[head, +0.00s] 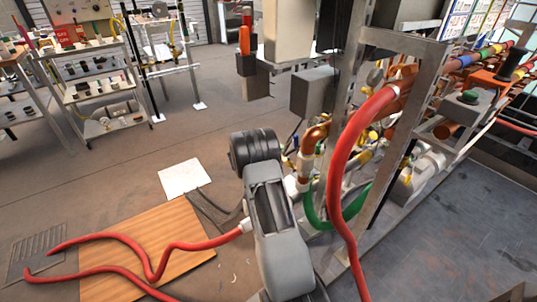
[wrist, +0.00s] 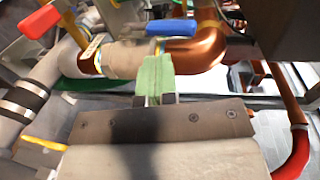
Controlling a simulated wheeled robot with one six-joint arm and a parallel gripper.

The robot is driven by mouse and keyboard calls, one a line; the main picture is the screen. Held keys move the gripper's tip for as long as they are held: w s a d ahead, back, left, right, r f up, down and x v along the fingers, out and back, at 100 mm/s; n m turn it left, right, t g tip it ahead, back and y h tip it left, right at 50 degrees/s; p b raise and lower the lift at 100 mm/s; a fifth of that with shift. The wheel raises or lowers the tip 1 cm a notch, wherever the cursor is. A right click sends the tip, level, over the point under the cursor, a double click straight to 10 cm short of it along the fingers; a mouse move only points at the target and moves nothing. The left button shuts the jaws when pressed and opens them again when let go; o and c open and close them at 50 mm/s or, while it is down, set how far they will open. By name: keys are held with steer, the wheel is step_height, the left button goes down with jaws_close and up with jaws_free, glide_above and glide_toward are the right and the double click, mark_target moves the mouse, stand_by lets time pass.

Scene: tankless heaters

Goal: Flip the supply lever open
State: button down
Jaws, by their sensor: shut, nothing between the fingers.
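In the wrist view, a blue lever handle (wrist: 171,27) lies roughly level just above a copper pipe with a bent elbow (wrist: 200,52). A red-orange lever handle (wrist: 40,21) is at the upper left, above a pale pipe. I cannot tell which of the two is the supply lever. My gripper (wrist: 154,78) is shut and empty, its green fingertips pressed together just below the blue lever and in front of the copper pipe. I cannot tell if the tips touch the pipe. In the head view my arm hides most of the gripper.
A red hose (head: 345,165) arches down close to the right of my arm. A metal frame (head: 405,45) with pipes stands at the right. A wooden board (head: 145,255) with red hose lies on the floor at left. A shelf cart (head: 100,75) stands further back.

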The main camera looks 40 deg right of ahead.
mark_target(294, 142)
steer(key=shift+s+d+r+b, duration=0.15)
steer(key=shift+d+b, duration=0.2)
steer(key=shift+d, duration=1)
steer(key=shift+s+d+r+b, duration=0.15)
steer(key=shift+d+b, duration=0.15)
steer(key=shift+d, duration=1)
